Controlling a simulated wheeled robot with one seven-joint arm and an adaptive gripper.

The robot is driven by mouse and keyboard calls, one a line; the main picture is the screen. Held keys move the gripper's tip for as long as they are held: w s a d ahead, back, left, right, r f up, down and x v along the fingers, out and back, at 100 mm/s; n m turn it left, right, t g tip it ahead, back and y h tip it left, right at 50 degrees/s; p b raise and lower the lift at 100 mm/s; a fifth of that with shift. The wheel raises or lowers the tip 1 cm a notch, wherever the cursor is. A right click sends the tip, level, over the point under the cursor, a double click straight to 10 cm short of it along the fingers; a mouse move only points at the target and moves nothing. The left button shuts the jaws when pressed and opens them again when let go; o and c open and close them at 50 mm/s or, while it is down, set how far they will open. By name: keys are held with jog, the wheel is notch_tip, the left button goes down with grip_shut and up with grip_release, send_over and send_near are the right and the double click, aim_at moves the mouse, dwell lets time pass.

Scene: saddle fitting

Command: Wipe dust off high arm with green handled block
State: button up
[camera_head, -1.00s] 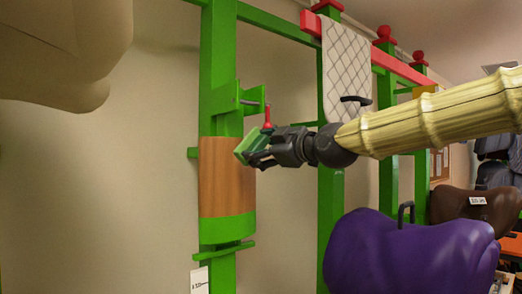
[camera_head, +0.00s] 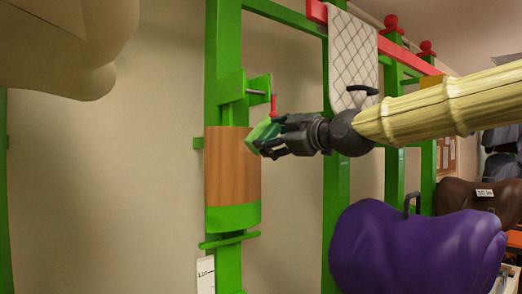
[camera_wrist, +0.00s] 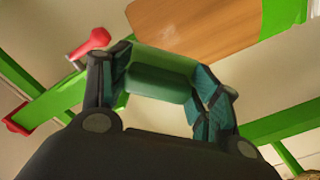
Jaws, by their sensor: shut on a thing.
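My gripper (camera_head: 276,138) is shut on a green block (camera_head: 262,132) and holds it beside the upper right edge of a brown wood-faced panel (camera_head: 231,166) on a tall green post (camera_head: 222,60). The head view does not show whether block and panel touch. In the wrist view the green block (camera_wrist: 160,75) sits between the two fingers, with the panel (camera_wrist: 195,25) beyond it. A green bracket (camera_head: 258,88) with a thin rod and a red-handled part (camera_head: 274,104) stands just above my gripper. I cannot make out dust, nor tell which part is the high arm.
A purple saddle-shaped thing (camera_head: 415,250) stands below my arm at right, with a brown one (camera_head: 475,197) behind it. A quilted white cloth (camera_head: 350,60) hangs from a red rail (camera_head: 405,55) behind my arm.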

jog(key=w+d+p+x, duration=0.1)
jog(key=x, duration=0.5)
jog(key=shift+w+f+p, duration=0.15)
jog(key=shift+w+p, duration=0.1)
jog(key=shift+p, duration=0.15)
jog(key=shift+p+x, duration=0.35)
jog(key=shift+x, duration=0.75)
dwell(0.9)
jog(key=shift+f, duration=0.1)
jog(key=shift+f+b, duration=1.4)
jog(key=shift+f, duration=0.5)
jog(key=shift+r, duration=0.15)
